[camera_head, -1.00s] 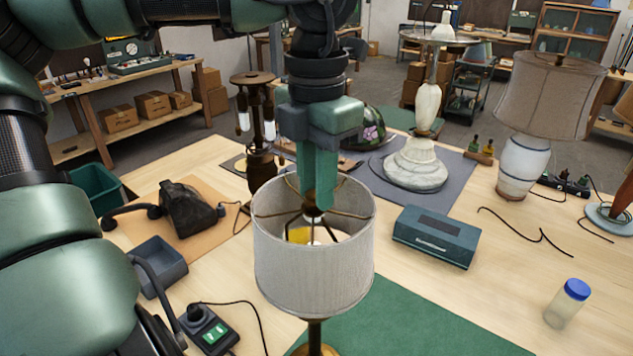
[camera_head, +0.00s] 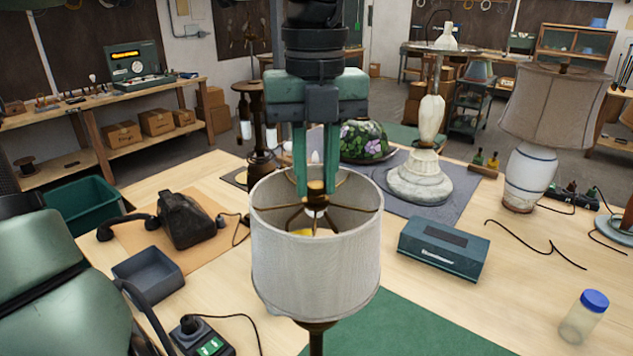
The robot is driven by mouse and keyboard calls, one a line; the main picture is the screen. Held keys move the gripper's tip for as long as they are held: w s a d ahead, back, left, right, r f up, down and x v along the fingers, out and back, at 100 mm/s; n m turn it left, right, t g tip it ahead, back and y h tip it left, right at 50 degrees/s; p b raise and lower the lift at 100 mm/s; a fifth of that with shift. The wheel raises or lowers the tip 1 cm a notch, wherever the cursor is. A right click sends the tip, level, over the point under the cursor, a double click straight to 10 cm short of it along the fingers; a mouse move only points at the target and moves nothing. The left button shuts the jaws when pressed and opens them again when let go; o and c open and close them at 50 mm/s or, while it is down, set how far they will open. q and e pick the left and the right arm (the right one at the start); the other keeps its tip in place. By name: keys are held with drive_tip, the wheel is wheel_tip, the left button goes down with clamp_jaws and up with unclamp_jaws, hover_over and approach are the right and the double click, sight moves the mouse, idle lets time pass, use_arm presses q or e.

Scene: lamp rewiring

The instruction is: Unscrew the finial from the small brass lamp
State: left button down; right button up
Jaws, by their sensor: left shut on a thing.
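The small brass lamp stands in the middle of the head view, with its pale drum shade (camera_head: 315,265) open at the top and part of its brass stem (camera_head: 316,338) below. Brass spokes meet under the finial (camera_head: 316,188) at the shade's centre. My left gripper (camera_head: 316,185) points straight down from above into the shade opening. Its two green fingers stand left and right of the brass finial and are shut on it. The fingertips partly hide the finial's sides. My right gripper is not in view.
A dark blue box (camera_head: 444,248) and a blue-capped jar (camera_head: 584,316) stand to the right. A grey tray (camera_head: 149,278) and a dark clamp-like device (camera_head: 187,220) are to the left. Taller lamps stand behind. The green mat (camera_head: 410,330) looks clear at front right.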

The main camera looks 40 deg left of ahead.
use_arm(q)
drive_tip(key=n, duration=0.2)
drive_tip(key=shift+s+d+n, duration=0.1)
drive_tip(key=shift+n, duration=0.8)
drive_tip(key=n, duration=0.4)
drive_tip(key=shift+s, duration=0.1)
drive_tip(key=n, duration=0.4)
drive_tip(key=shift+s, duration=0.1)
drive_tip(key=c, duration=1.2)
unclamp_jaws()
drive_tip(key=shift+o, duration=0.2)
